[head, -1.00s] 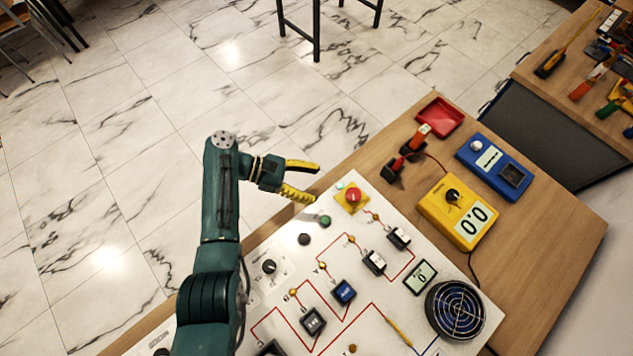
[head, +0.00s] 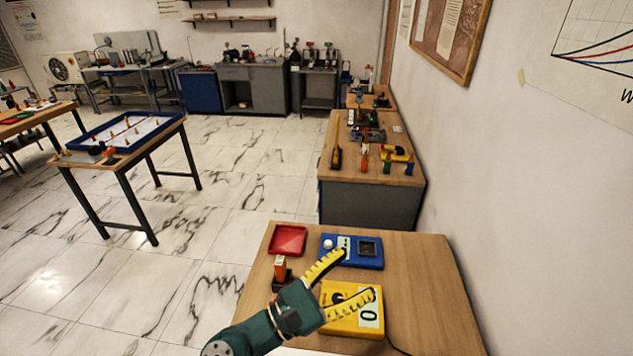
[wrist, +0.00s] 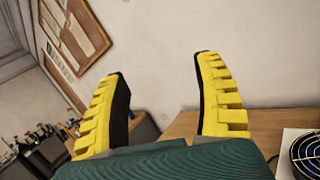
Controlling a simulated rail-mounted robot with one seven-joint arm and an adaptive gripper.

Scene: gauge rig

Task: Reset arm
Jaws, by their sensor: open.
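My gripper (head: 358,281) has yellow ridged fingers and a dark green body. It is open with nothing between its fingers. In the head view it is in front of the yellow meter (head: 340,322) and the blue meter (head: 368,262), hiding part of each. In the wrist view my gripper (wrist: 162,95) shows its two fingers spread wide, with the wall beyond them. I cannot tell its height above the table.
The wooden table (head: 425,300) also holds a red tray (head: 288,240) and an orange-and-black item (head: 280,268). A fan (wrist: 308,150) shows at right in the wrist view. A side bench (head: 385,180) with tools stands behind. The table's right part is clear.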

